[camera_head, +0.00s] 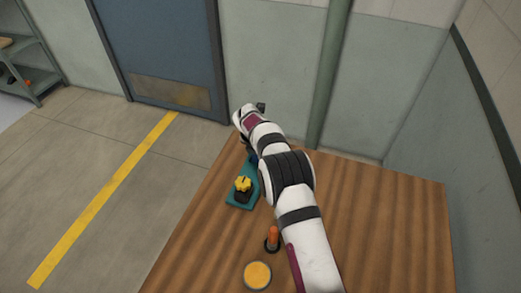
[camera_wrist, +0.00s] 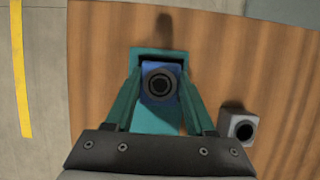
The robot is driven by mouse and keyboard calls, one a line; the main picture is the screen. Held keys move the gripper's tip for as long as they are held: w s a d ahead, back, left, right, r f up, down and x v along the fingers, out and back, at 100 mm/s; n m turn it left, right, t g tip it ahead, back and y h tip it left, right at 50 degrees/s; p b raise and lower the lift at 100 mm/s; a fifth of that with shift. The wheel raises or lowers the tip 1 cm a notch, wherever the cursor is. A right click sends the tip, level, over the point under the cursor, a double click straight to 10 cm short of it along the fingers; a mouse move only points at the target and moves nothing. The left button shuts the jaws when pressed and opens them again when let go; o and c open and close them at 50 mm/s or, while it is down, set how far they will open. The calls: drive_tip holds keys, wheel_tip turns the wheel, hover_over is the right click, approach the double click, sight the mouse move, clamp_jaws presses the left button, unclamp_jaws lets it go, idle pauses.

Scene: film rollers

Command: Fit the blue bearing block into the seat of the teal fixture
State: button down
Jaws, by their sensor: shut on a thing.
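The blue bearing block (camera_wrist: 150,97), with a dark round bore ringed in grey, sits between the fingers of my gripper (camera_wrist: 161,75) in the wrist view. My gripper is shut on it. The teal fixture (camera_wrist: 147,53) shows beyond and below the block, with a dark recess edge just past it. The block is over the fixture's far end; I cannot tell whether it is above the seat or in it. In the head view the fixture (camera_head: 237,204) lies along the table's left side, and my arm hides most of its far end and the block.
An orange-handled piece (camera_head: 272,234) and a yellow-orange disc (camera_head: 257,276) stand nearer. A grey block with a dark hole (camera_wrist: 239,126) is right of my gripper. The wooden table (camera_head: 390,220) is clear on the right.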

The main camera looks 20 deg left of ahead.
drive_tip(key=shift+f, duration=0.1)
drive_tip(key=shift+c, duration=0.8)
unclamp_jaws()
drive_tip(key=shift+f, duration=0.1)
drive_tip(key=c, duration=0.4)
drive_tip(key=shift+o, duration=1.7)
drive_tip(key=shift+r, duration=3.6)
